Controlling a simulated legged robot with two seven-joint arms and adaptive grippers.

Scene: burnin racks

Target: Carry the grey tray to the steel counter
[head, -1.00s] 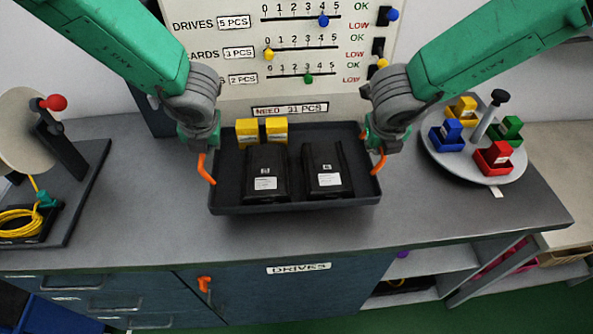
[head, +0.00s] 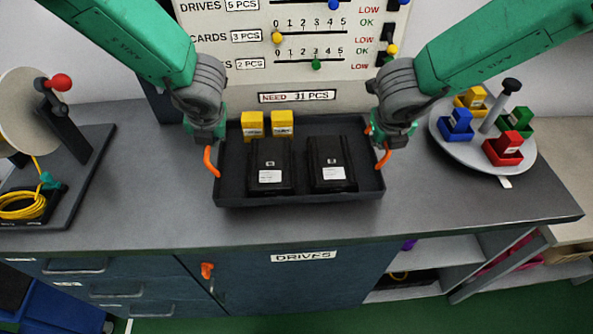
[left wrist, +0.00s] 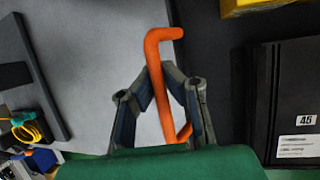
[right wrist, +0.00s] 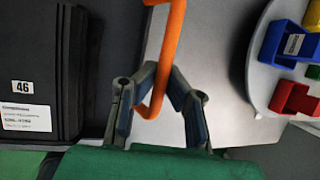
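The grey tray (head: 298,198) is dark and shallow, over the grey worktop of the bench. It holds two black drives (head: 270,167) (head: 331,165) side by side and two yellow boxes (head: 252,126) (head: 282,124) behind them. My left gripper (left wrist: 163,100) is shut on the orange handle (left wrist: 162,40) at the tray's left end. My right gripper (right wrist: 157,98) is shut on the orange handle (right wrist: 170,45) at its right end. The tray looks level; whether its underside touches the worktop is hard to tell. No surface in view is clearly the steel counter.
A round turntable (head: 512,174) with coloured bins stands right of the tray. A stand with a red knob (head: 60,82) and a yellow cable coil (head: 22,205) are at the left. A panel with sliders (head: 330,70) rises behind. Green floor (head: 440,318) shows in front.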

